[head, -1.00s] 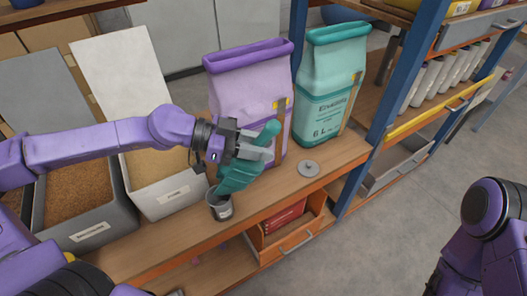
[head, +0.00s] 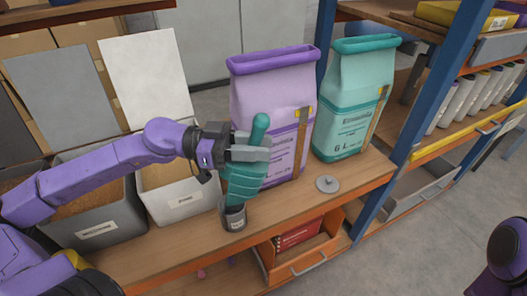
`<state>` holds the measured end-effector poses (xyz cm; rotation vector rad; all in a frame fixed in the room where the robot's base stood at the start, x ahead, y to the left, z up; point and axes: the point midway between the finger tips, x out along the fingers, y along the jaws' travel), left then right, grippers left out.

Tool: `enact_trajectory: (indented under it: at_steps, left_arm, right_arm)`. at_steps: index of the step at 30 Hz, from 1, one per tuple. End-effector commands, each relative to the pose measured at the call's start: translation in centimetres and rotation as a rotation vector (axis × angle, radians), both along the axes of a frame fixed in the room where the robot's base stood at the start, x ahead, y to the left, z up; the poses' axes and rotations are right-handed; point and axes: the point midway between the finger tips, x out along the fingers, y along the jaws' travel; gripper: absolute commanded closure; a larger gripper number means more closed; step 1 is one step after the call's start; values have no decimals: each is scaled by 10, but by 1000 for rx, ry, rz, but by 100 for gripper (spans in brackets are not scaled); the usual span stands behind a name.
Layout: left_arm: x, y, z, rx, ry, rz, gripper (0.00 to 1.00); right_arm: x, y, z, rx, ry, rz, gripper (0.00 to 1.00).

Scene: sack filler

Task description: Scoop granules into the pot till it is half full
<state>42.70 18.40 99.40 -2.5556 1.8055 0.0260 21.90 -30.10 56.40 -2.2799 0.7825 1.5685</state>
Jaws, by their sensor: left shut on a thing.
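My left gripper (head: 264,148) is shut on the handle of a teal scoop (head: 243,189). The scoop stands nearly upright with its handle up and its mouth end down, right over a small grey labelled pot (head: 234,222) on the wooden bench. The scoop hides the pot's opening, so I cannot see how full the pot is or whether granules are falling. Granules show in a dark grey bin (head: 108,222) at the left and in a white bin (head: 182,203) beside it, both behind my left arm. My right gripper is out of view.
A purple sack (head: 262,90) and a teal sack (head: 350,100) stand at the back of the bench (head: 190,238). A grey round lid (head: 327,184) lies right of the pot with bare bench around it. A blue shelf post (head: 382,170) stands at the right.

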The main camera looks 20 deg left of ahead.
Motion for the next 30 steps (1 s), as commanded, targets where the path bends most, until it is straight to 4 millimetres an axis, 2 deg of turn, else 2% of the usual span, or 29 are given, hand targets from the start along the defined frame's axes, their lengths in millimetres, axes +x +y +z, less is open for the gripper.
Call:
enact_trajectory:
  at_steps: [18,30]
  left_arm:
    - [-10,29,7,-162,-57,2,100]
    - [-14,41,12,-234,-83,1,100]
  right_arm:
    - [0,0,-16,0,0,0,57]
    - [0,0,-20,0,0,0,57]
